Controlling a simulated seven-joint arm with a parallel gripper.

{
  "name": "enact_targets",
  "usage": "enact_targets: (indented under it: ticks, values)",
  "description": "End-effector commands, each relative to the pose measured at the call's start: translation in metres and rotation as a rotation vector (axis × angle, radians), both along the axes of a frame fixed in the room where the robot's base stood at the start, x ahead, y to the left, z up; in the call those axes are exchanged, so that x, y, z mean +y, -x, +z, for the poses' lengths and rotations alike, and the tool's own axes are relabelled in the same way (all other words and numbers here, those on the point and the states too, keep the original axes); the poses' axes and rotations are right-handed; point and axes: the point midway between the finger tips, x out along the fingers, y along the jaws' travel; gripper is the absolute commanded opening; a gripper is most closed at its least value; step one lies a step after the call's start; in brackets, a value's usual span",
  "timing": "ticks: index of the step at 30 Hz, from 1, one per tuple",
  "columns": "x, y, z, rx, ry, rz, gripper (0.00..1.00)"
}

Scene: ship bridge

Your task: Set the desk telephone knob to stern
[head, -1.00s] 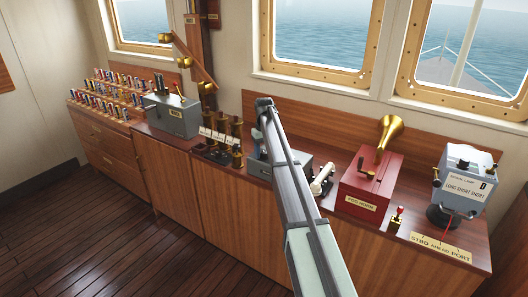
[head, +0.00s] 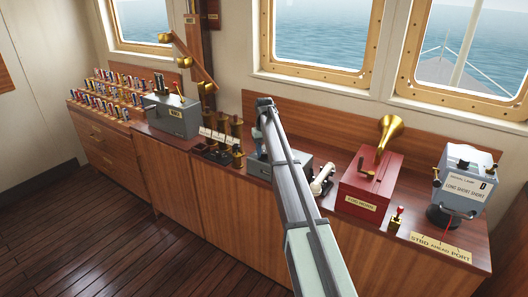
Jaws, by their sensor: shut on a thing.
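The desk telephone is a low grey box (head: 294,164) on the wooden counter, with a white handset (head: 322,178) at its right side. My gripper (head: 259,151) points down at the left part of the box, mostly hidden behind my arm. It is shut on what appears to be the telephone's knob. The knob, its marks and the fingertips are hidden, so I cannot tell which setting it points to.
To the right stand a red fog horn box (head: 370,182) with a brass horn, a small red-topped lever (head: 397,215) and a grey signal lamp box (head: 464,182). Brass voice pipes (head: 237,130) stand close on the left, with a grey box (head: 172,117) beyond.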

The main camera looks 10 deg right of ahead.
Motion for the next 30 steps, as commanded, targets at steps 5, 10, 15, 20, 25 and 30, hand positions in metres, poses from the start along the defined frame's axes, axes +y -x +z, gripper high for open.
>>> enact_targets:
  ticks: [5, 10, 15, 20, 25, 30]
  values:
    - [0.0001, 0.0000, 0.0002, 0.000, -0.001, -0.150, 0.05]
    - [-0.0001, 0.0000, 0.0002, 0.000, -0.001, -0.312, 0.05]
    - [-0.0003, 0.0001, 0.0002, 0.000, -0.001, -0.473, 0.05]
    - [-0.0004, 0.0002, 0.0003, 0.000, -0.001, -0.626, 0.05]
    - [-0.0006, 0.0003, 0.0003, 0.000, -0.001, -0.787, 0.05]
    - [-0.0007, 0.0003, 0.0003, 0.000, -0.001, -0.947, 0.05]
